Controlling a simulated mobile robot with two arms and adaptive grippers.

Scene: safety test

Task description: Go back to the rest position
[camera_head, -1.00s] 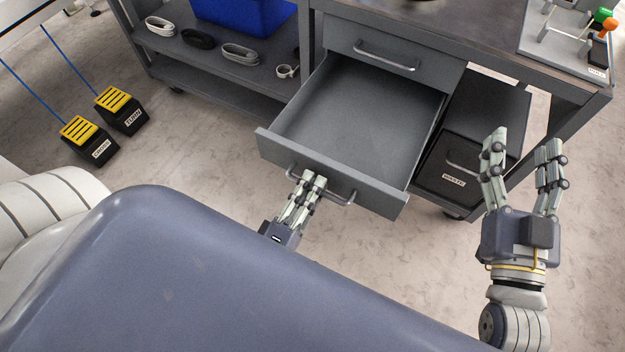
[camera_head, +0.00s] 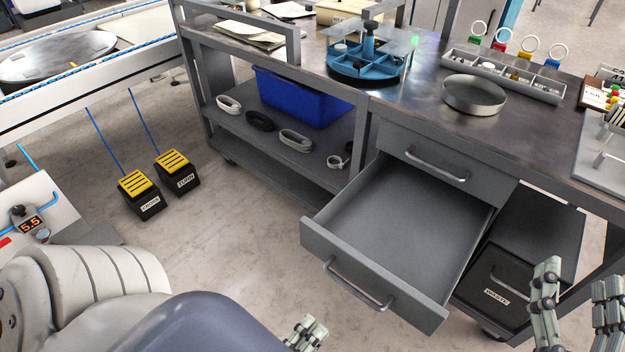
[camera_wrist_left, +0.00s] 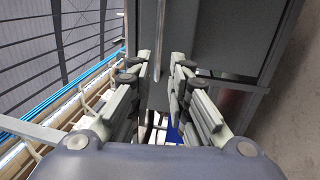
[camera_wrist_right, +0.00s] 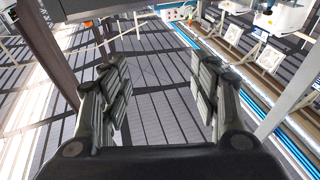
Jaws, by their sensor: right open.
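My left gripper (camera_head: 308,326) shows at the bottom of the head view, below and apart from the open drawer's handle (camera_head: 357,287). My right gripper (camera_head: 577,280) is at the lower right of the head view, fingers spread and empty. It also shows wide open in the right wrist view (camera_wrist_right: 160,75). The grey drawer (camera_head: 400,225) is pulled out and looks empty.
The workbench (camera_head: 425,120) carries a round metal dish (camera_head: 473,95), a blue fixture (camera_head: 367,65) and a sorting tray (camera_head: 505,75). A waste bin (camera_head: 505,285) stands beneath. Two yellow-topped pedals (camera_head: 140,190) are on the floor at left. Open floor (camera_head: 240,240) lies before the bench.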

